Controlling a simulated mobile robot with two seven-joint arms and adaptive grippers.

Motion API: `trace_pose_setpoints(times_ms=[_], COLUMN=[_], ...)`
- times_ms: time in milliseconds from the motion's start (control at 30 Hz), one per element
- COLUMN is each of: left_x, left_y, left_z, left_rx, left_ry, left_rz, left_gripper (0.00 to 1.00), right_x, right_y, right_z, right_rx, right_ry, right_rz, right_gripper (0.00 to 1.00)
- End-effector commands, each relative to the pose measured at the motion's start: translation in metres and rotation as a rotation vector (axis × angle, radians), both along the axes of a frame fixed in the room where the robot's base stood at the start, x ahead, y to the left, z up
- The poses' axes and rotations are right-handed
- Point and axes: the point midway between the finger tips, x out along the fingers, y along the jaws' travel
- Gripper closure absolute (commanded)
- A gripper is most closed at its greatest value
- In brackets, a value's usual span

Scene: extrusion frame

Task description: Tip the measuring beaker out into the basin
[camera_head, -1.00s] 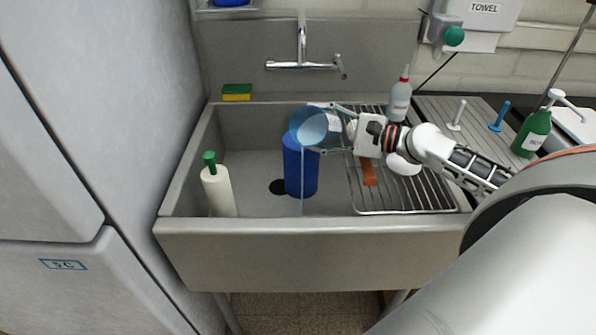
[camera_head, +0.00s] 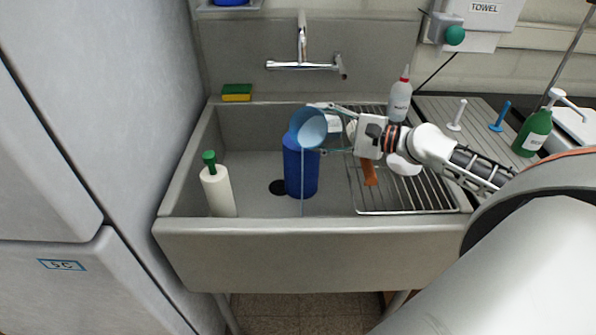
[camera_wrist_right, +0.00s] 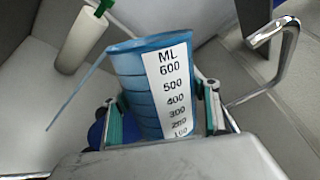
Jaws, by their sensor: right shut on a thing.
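The blue translucent measuring beaker (camera_head: 309,127) is tilted over the basin (camera_head: 250,170) in the head view. A thin blue stream falls from its rim to the basin floor. My right gripper (camera_head: 334,130) is shut on the beaker and holds it above the basin. In the right wrist view the beaker (camera_wrist_right: 150,85) sits between the fingers, its white ML scale facing the camera and the stream running off its rim at the left. How much liquid is left inside cannot be seen. My left gripper is not in view.
A blue cylinder (camera_head: 300,172) stands in the basin just below the beaker. A white bottle with green cap (camera_head: 217,188) stands at the left. A wire rack (camera_head: 410,190) covers the right side. The faucet (camera_head: 302,64) is behind, with a sponge (camera_head: 237,93) on the ledge.

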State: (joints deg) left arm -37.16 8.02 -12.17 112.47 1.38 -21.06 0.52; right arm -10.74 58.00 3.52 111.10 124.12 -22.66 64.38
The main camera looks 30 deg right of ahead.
Motion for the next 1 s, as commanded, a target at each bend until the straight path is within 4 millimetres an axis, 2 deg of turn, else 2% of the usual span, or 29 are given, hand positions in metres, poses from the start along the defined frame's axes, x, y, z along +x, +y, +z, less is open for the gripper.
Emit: trace_pose_setpoints(times_ms=[1000], left_x=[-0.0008], left_y=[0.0], left_z=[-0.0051], left_rx=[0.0], left_ry=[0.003], left_rz=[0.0], left_gripper=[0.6], right_x=[0.0001], right_y=[0.0003], right_z=[0.0008], right_rx=[-0.052], right_ry=[-0.031], right_rz=[0.0], right_gripper=[0.72])
